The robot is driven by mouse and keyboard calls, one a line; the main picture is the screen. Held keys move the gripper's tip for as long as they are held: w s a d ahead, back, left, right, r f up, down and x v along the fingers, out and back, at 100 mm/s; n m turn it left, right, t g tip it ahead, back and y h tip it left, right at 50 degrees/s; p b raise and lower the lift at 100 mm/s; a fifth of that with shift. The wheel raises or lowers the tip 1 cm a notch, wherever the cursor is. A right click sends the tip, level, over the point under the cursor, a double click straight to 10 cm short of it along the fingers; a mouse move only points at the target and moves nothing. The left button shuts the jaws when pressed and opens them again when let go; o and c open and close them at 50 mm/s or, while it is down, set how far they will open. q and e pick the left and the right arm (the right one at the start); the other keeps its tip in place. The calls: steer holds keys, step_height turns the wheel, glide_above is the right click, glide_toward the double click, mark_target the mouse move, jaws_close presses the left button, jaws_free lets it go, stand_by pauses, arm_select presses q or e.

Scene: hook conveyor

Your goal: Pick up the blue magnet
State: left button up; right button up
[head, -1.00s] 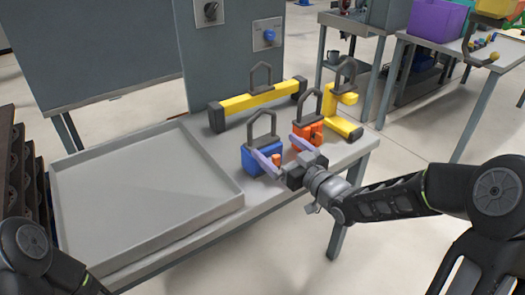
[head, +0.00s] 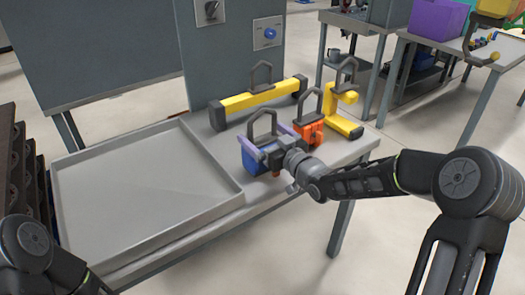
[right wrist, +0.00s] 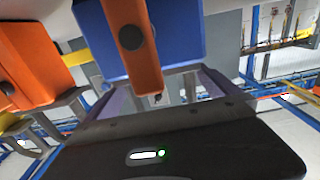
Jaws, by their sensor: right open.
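The blue magnet (head: 256,162) is a blue block with a dark handle loop on top and an orange lever. It stands upright near the front of the table. It also shows in the right wrist view (right wrist: 182,40), with its orange lever in front. My right gripper (head: 260,133) is open, its two purple fingers reaching on either side of the magnet's upper part. In the right wrist view the fingers (right wrist: 160,95) lie apart near the block; I cannot tell whether they touch it. My left gripper is not in view; only my left arm shows at lower left.
An orange magnet (head: 309,135) stands just right of the right gripper. A yellow bar with a handle (head: 258,98) and a yellow C-shaped piece (head: 343,120) stand behind. A grey empty tray (head: 150,190) fills the left of the table.

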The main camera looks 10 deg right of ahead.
steer(key=shift+w, duration=0.1)
steer(key=shift+c, duration=0.3)
steer(key=c, duration=1.8)
steer(key=shift+w+r, duration=0.1)
steer(key=shift+r, duration=0.2)
steer(key=shift+c, duration=0.2)
